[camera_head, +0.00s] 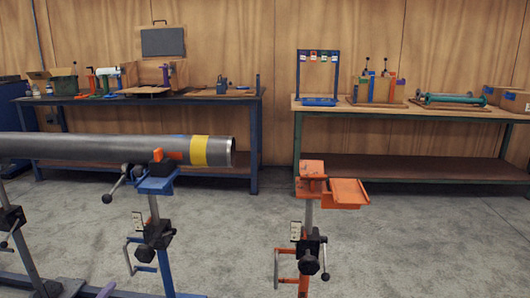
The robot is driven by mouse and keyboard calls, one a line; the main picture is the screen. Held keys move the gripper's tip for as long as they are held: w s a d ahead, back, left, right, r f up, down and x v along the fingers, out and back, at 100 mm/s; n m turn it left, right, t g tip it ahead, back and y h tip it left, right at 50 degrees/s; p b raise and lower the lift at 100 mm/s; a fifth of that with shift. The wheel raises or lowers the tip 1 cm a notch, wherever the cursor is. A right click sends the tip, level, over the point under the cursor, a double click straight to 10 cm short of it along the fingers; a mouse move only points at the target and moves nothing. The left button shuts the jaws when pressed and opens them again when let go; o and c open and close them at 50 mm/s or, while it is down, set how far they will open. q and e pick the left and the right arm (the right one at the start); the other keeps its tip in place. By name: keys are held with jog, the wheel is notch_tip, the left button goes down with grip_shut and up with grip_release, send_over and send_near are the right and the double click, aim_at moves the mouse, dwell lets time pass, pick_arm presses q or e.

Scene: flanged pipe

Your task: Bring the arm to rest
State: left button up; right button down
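Neither of my grippers shows in the head view, and no arm of mine can be made out. A long grey pipe (75,147) with a yellow band (199,151) comes in from the left edge, lying level. Its open end points right. It rests on a blue stand (155,185) with an orange block (168,155) at the pipe. An orange stand (314,170) stands apart to the right of the pipe end, with an orange tray (348,192) on its side. The tray looks empty. The left part of the pipe is cut off by the frame.
A dark blue workbench (225,98) with boxes and tools stands behind the pipe. A green-framed workbench (420,112) at the back right bears a blue rack (318,101) and a green flanged piece (450,98). Grey floor (420,240) is clear at the right front.

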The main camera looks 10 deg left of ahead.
pick_arm(q)
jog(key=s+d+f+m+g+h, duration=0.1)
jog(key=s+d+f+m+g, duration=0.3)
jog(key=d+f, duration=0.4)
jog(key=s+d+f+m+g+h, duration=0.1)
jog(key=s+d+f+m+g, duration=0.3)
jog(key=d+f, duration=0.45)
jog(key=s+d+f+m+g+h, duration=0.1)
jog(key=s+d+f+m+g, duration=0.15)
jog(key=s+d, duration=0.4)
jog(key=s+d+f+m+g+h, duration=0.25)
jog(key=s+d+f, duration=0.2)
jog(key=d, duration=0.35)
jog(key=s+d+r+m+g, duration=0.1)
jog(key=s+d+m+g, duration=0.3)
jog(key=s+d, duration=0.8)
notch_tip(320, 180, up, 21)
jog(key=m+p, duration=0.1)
jog(key=p, duration=1.9)
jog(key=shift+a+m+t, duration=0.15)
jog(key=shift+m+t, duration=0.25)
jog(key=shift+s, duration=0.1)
